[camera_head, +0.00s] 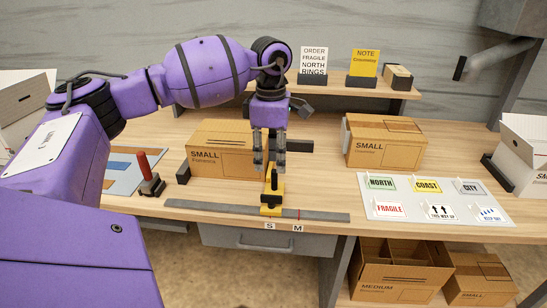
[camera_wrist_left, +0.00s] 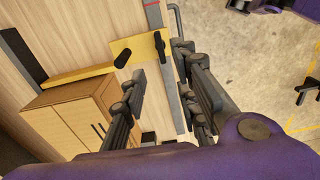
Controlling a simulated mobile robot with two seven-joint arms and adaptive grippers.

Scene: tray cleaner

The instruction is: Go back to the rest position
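My purple left arm reaches in from the left in the head view. Its dark gripper (camera_head: 269,164) points down over the front of the table (camera_head: 330,192). The fingers are apart and nothing shows between them. Just below and in front of the fingertips stands a yellow slider with a black knob (camera_head: 272,186) on the grey measuring strip (camera_head: 225,208). In the left wrist view the gripper (camera_wrist_left: 158,80) is also open, with the yellow slider (camera_wrist_left: 148,47) beyond the fingertips. I cannot tell whether the fingers touch the knob. My right gripper is not in view.
A SMALL carton (camera_head: 215,163) stands just left of and behind the gripper. Another carton (camera_head: 383,150) stands to the right, behind a label board (camera_head: 445,216). A red-handled stamp (camera_head: 146,172) stands left. A shelf (camera_head: 345,88) with signs spans the back.

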